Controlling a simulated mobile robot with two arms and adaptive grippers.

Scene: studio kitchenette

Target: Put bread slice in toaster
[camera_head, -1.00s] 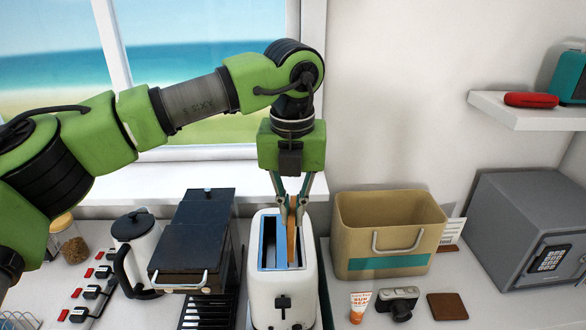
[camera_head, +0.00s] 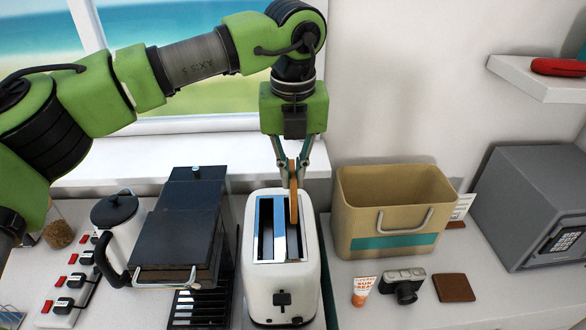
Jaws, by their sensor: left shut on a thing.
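The white toaster (camera_head: 283,280) stands on the counter in the middle of the head view, its two long slots facing up. My left gripper (camera_head: 293,177) points down over the toaster and is shut on the bread slice (camera_head: 293,200). The slice is seen nearly edge-on as a thin brown upright strip. It is over the toaster's right slot near the far end; I cannot tell whether its lower edge is inside the slot. My right gripper is not in view.
A dark grill (camera_head: 178,235) and a kettle (camera_head: 115,230) stand left of the toaster. To the right are a tan bin (camera_head: 362,215), a sunscreen tube (camera_head: 363,289), a camera (camera_head: 402,283) and a brown wallet (camera_head: 454,288). A grey safe (camera_head: 530,200) is at far right.

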